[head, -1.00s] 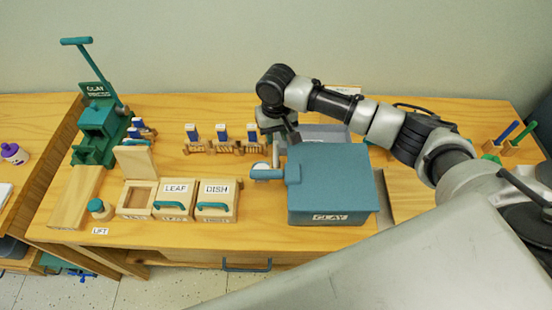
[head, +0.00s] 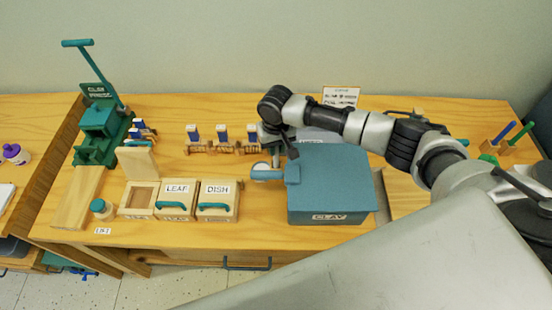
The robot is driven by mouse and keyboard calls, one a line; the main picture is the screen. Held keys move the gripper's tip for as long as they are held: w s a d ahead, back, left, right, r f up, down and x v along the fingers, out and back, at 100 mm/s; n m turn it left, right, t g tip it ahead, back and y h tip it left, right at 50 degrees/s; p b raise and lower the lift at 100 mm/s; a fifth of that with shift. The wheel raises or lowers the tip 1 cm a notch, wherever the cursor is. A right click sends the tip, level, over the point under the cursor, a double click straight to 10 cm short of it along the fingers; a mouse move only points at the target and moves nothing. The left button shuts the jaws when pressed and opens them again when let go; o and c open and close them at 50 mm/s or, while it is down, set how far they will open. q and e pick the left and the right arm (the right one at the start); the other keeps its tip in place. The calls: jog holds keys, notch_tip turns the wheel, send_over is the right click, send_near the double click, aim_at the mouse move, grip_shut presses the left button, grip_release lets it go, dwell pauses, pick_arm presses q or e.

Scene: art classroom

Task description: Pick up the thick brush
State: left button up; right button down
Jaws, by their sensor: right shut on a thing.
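My right gripper (head: 274,140) is at the back left of the teal clay box, beside the grey tray (head: 315,138). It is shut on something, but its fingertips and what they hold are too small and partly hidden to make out. I cannot identify the thick brush for certain. A blue stick (head: 505,132) and a green stick (head: 522,133) stand in small wooden holders at the far right, away from the gripper. My left gripper is not in view.
The teal clay box (head: 335,180) stands in front of my right gripper. Several white-and-blue tools (head: 223,132) stand on wooden racks to its left. Wooden boxes marked LEAF (head: 177,188) and DISH (head: 217,190) and a green clay press (head: 100,120) are further left.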

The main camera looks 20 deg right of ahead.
notch_tip(320, 180, up, 9)
jog(key=shift+f+b, duration=0.1)
jog(key=shift+b, duration=0.75)
jog(key=shift+r, duration=0.65)
dwell(0.6)
